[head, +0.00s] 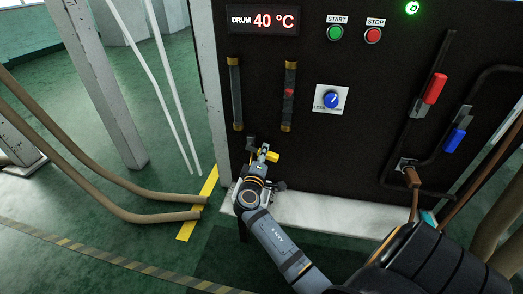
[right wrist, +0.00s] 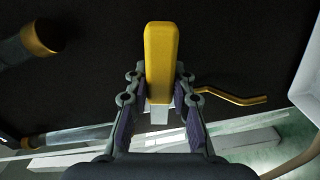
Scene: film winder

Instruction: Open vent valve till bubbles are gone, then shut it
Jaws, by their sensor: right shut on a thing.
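The vent valve's yellow handle (head: 272,156) is low on the black panel, below and left of the right-hand tube. My right gripper (head: 262,158) is there, shut on this handle. In the right wrist view the yellow handle (right wrist: 161,60) stands upright in the picture between the two fingers. A thin bent yellow piece (right wrist: 232,97) shows to its right. Two upright tubes with brass ends are on the panel: a left tube (head: 236,93) and a right tube (head: 289,110) with a red piece inside. Bubbles cannot be made out at this size. My left gripper is not in view.
The panel carries a drum display (head: 263,20) reading 40 °C, a green start button (head: 335,33), a red stop button (head: 373,36) and a blue knob (head: 331,99). Red (head: 434,88) and blue (head: 455,140) levers are at right. Brown hoses (head: 150,217) lie at left.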

